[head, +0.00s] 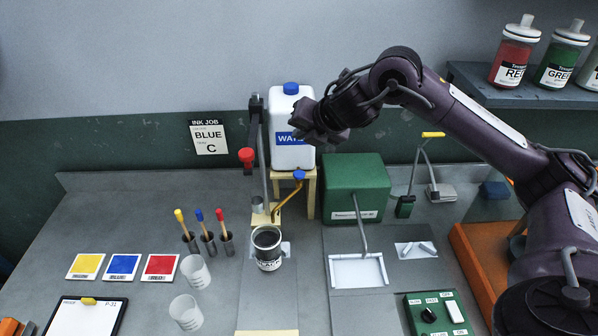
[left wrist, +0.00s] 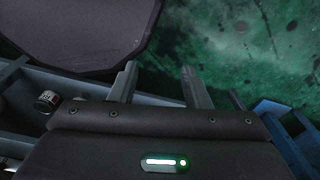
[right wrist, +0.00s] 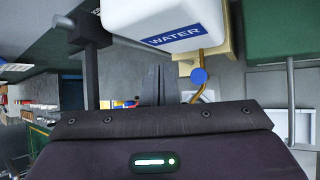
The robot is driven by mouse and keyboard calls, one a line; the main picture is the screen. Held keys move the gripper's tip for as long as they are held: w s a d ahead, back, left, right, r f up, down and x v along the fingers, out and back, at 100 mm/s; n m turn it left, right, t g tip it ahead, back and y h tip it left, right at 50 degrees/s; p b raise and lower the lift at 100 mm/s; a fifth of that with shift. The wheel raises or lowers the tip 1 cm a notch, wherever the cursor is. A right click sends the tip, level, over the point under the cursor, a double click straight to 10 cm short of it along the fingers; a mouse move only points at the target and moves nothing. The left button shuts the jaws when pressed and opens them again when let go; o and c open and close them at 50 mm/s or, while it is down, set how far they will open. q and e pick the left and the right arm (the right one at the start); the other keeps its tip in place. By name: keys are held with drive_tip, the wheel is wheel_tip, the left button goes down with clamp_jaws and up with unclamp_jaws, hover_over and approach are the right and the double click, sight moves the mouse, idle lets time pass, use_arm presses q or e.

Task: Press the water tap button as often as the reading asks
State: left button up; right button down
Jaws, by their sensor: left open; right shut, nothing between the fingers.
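The white water container (head: 293,140) has a blue cap and a blue label, and it stands on a wooden stand. Below it, the tap's blue button (head: 299,175) sits atop a brass spout; the button also shows in the right wrist view (right wrist: 199,75). My right gripper (head: 303,128) is shut and empty, in front of the container and above the button, apart from it. Its closed fingers (right wrist: 158,85) show left of the button in the right wrist view. My left gripper (left wrist: 160,85) is open and empty, outside the head view. No reading is legible.
A red-knobbed lever (head: 246,155) on a post stands left of the container. A green box (head: 356,185) with a bent rod stands to the right. Brushes in holders, clear cups (head: 195,271) and colour cards lie left. Ink bottles (head: 514,52) stand on a shelf.

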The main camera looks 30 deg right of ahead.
wheel_tip(320, 180, down, 3)
drive_tip(key=b, duration=0.2)
drive_tip(key=shift+w+d+f+b, duration=0.1)
drive_tip(key=shift+f+b, duration=0.1)
drive_tip(key=shift+b, duration=0.15)
drive_tip(key=b, duration=0.4)
hover_over(302, 176)
wheel_tip(302, 176, down, 4)
drive_tip(key=shift+f, duration=0.25)
use_arm(q)
wheel_tip(302, 176, down, 8)
drive_tip(key=w, duration=0.1)
drive_tip(key=shift+w+d+r+b, duration=0.25)
drive_tip(key=shift+d+b, duration=0.05)
drive_tip(key=shift+b, duration=0.1)
use_arm(e)
drive_tip(key=shift+f, duration=0.5)
use_arm(q)
drive_tip(key=shift+w, duration=0.1)
drive_tip(key=shift+f, duration=0.1)
use_arm(e)
drive_tip(key=shift+f, duration=0.15)
use_arm(q)
drive_tip(key=shift+f+b, duration=0.2)
drive_tip(key=shift+b, duration=0.1)
use_arm(e)
drive_tip(key=shift+f, duration=0.25)
